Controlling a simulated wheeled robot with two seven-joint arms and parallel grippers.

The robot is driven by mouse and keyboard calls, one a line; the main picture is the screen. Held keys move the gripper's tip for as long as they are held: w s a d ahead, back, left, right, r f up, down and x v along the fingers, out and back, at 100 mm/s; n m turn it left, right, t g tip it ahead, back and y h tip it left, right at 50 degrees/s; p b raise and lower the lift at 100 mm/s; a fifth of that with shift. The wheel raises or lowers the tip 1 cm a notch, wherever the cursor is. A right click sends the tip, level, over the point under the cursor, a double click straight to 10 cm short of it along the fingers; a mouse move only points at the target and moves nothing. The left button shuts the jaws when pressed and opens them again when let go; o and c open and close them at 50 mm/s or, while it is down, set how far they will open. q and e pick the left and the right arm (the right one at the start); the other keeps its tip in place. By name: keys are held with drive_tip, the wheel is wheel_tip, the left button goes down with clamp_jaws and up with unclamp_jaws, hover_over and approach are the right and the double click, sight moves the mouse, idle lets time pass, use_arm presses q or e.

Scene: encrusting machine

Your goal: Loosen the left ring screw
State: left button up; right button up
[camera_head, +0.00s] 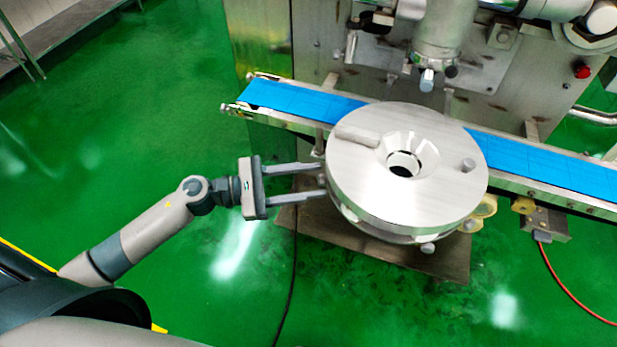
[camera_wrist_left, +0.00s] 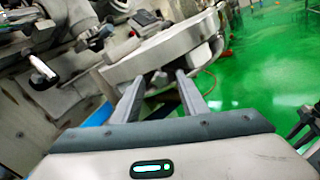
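A round steel disc (camera_head: 365,190) with a central funnel hole sits in front of the blue conveyor; its edge also shows in the wrist view (camera_wrist_left: 150,58). My left gripper (camera_head: 321,179) comes in from the left, its two fingers spread apart and its tips at the disc's left edge. In the wrist view the left gripper (camera_wrist_left: 160,85) also shows a gap between its fingers, with a small dark part near the tips. I cannot clearly make out the left ring screw there. A yellowish ring-shaped part (camera_head: 485,207) shows at the disc's right side.
The blue conveyor (camera_head: 545,165) runs behind the disc. A steel nozzle (camera_head: 438,45) hangs from the machine above it. A small stub (camera_head: 428,247) sticks out under the disc's front edge. Green floor (camera_head: 150,110) is open to the left.

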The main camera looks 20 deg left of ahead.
use_arm(q)
drive_tip(key=shift+c, duration=0.4)
clamp_jaws()
